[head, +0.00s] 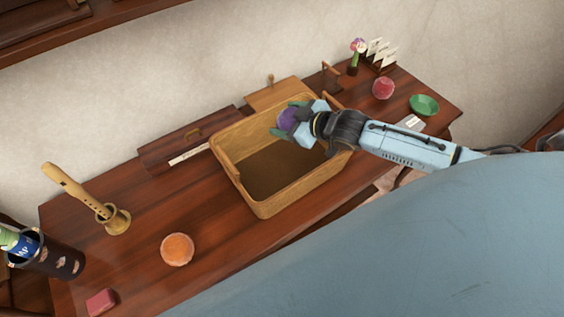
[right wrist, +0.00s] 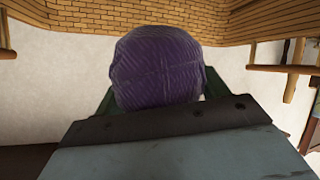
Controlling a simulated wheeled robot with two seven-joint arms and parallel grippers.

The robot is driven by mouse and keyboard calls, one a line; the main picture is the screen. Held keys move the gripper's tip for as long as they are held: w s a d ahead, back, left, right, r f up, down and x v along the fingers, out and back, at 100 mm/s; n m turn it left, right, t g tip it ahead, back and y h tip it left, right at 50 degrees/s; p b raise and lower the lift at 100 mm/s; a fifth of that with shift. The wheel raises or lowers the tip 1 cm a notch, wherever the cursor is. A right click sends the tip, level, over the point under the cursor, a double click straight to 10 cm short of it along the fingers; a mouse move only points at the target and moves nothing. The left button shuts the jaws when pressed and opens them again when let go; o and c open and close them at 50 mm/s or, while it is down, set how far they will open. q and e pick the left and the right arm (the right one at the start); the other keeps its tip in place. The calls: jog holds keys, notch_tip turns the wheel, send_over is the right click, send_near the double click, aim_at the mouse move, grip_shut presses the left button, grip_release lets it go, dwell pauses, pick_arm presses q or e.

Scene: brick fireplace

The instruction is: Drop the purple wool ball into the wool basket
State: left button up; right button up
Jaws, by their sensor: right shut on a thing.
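The purple wool ball (head: 287,119) is held between the fingers of my right gripper (head: 290,120). It also fills the middle of the right wrist view (right wrist: 157,68), with the green fingers on both sides. The wool basket (head: 228,172) is a tan woven rectangular box standing on the wooden table. In the head view the ball and gripper appear over the basket's back right part; the height above the rim is hard to judge. The visible floor of the basket looks empty. My left gripper is in neither view.
A wooden flute in a brass holder (head: 114,219), a dark cup (head: 48,257) and a red block (head: 101,302) stand left. A wall runs behind.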

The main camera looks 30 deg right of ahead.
jog(key=o, duration=1)
jog(key=shift+o, duration=0.2)
jog(key=v, duration=1.3)
jog(key=shift+s+p, duration=0.2)
jog(key=shift+p, duration=0.25)
